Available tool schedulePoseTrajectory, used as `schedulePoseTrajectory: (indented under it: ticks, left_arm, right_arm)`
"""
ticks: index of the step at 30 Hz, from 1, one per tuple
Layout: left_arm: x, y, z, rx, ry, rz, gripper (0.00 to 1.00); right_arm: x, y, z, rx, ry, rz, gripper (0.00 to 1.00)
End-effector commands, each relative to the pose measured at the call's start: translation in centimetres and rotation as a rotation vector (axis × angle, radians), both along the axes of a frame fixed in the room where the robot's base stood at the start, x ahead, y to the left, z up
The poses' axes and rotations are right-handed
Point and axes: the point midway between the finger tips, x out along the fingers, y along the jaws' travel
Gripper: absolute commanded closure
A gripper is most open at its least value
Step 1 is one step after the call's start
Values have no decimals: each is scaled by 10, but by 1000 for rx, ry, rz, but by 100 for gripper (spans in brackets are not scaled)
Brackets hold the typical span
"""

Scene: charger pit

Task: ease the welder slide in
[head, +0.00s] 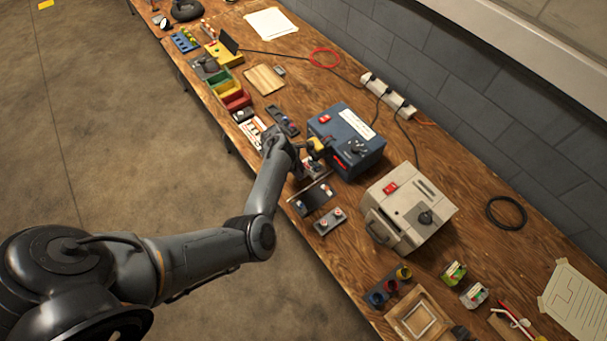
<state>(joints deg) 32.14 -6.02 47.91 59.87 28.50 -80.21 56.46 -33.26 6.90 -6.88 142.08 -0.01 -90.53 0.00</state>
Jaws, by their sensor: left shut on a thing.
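A blue box-shaped machine (358,155), which looks like the welder, stands on the wooden bench in the head view. It has a red switch, a white label and a dark knob on top. My left gripper (308,151) is at its left-facing front. It is shut on a small part there that looks like the welder slide; the fingers and wrist hide most of it. A yellow piece (317,144) shows at the fingertips, close to the front. How far the slide sticks out cannot be told. My right gripper is not in view.
A beige machine (408,212) stands right of the blue one. Dark plates and a small two-button box (330,221) lie near the bench's front edge. Coloured bins (226,88) and a power strip (388,96) stand farther back. A black cable ring (505,213) lies right.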

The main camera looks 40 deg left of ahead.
Motion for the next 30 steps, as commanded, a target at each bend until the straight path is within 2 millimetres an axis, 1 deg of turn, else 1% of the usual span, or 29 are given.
schedulePoseTrajectory:
  ticks: [3, 11, 12, 16, 25, 30]
  left_arm:
    - [1, 3, -1, 3, -3, 6, 100]
    - [1, 3, -1, 4, -2, 5, 100]
    - [1, 3, -1, 4, -2, 5, 71]
    - [1, 2, -1, 3, -2, 5, 51]
    - [1, 2, 0, 1, -2, 5, 50]
    - [0, 5, 6, 3, -2, 5, 50]
  right_arm:
    - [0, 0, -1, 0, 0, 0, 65]
    - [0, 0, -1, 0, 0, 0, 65]
    - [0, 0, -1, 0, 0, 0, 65]
    - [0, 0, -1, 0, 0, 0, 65]
    - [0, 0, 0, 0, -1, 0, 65]
    - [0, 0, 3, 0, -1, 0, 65]
